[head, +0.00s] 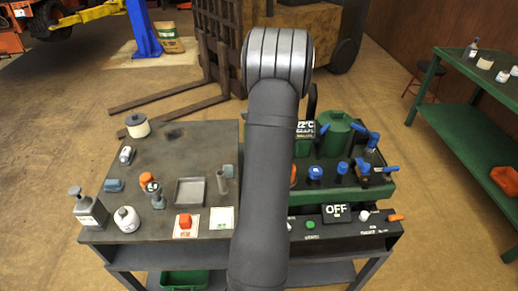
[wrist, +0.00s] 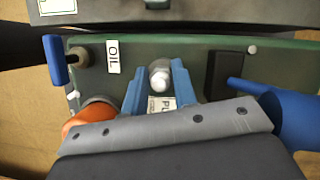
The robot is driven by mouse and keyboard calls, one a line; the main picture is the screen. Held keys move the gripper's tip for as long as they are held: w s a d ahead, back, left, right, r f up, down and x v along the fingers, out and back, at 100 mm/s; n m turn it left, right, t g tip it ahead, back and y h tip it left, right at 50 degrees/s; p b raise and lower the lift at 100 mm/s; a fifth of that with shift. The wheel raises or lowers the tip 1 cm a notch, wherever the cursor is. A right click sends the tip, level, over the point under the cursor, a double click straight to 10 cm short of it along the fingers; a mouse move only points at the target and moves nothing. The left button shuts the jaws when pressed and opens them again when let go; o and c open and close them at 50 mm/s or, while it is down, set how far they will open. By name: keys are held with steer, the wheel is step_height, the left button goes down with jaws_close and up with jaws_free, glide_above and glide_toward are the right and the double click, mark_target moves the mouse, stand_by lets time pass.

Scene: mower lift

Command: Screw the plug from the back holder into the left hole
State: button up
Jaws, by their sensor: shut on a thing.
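My gripper (wrist: 160,72) shows in the wrist view with its two blue fingers on either side of a silver, round-ended plug (wrist: 160,78). It is shut on the plug, over the green panel (wrist: 195,55). A white label starting with "PL" (wrist: 158,103) is partly visible behind the fingers. Whether the plug still touches its holder cannot be told. In the head view my arm hides the gripper and the plug. The left hole cannot be made out in either view.
In the wrist view an OIL label (wrist: 113,57) sits beside a blue handle (wrist: 54,60). An orange part (wrist: 90,115), a black block (wrist: 222,75) and a blue cylinder (wrist: 300,122) are close by. In the head view a grey table (head: 150,165) holds bottles and a tray (head: 190,191).

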steer(key=m+t, duration=0.1)
steer(key=m, duration=0.3)
steer(key=shift+s, duration=0.1)
steer(key=shift+m+t, duration=0.7)
steer(key=shift+m, duration=0.7)
jaws_close()
steer(key=o, duration=1.1)
jaws_free()
steer(key=shift+c, duration=0.2)
steer(key=shift+r, duration=4)
